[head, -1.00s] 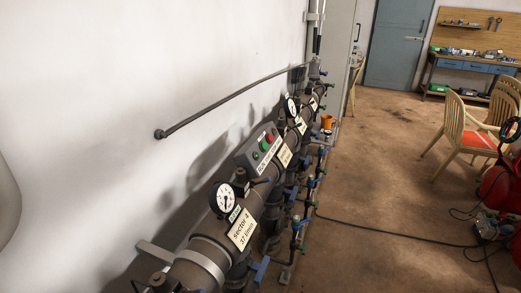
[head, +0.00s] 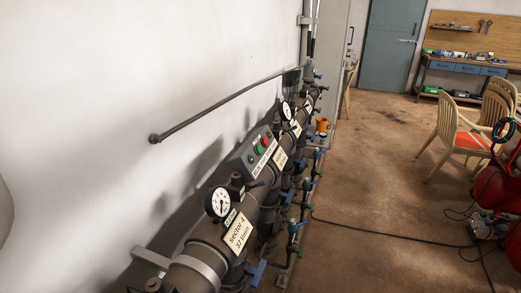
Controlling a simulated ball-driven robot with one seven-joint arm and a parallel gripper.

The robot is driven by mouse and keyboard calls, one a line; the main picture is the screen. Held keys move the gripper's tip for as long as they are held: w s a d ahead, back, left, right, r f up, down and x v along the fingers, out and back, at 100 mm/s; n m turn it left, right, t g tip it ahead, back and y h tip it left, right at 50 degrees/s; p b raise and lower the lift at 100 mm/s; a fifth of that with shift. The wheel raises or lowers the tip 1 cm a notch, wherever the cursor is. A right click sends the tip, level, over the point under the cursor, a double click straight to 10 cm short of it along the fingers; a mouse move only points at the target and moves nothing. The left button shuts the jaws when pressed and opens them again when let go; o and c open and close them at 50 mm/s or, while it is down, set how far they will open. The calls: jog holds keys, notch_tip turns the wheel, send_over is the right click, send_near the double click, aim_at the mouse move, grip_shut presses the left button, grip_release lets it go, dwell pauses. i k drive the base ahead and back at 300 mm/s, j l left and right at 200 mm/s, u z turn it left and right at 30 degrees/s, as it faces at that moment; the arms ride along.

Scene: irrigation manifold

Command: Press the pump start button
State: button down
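A grey control box (head: 244,160) sits on the manifold pipe against the left wall. Its sloped face carries a green button (head: 259,149), a red button (head: 265,142) and a small dark round part at its near end. A white label strip (head: 265,158) runs along its front; its text is too small to read surely. My gripper is in neither head frame, so its state does not show.
The thick grey pipe bears a gauge (head: 218,203), a "sector 4" sign (head: 238,232) and blue-handled valves (head: 256,272). A dark wall rail (head: 215,105) runs above. Open floor lies right, crossed by a cable (head: 390,232). Wooden chairs (head: 447,130) and red equipment (head: 495,190) stand at the right.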

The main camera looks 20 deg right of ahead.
aim_at(259, 151)
jog(key=i+l, duration=1.2)
jog(key=i+l+u, duration=0.2)
jog(key=k+u, duration=0.1)
jog(key=u, duration=1.35)
jog(key=k+l, duration=0.1)
jog(key=l+u, duration=0.05)
jog(key=l, duration=0.05)
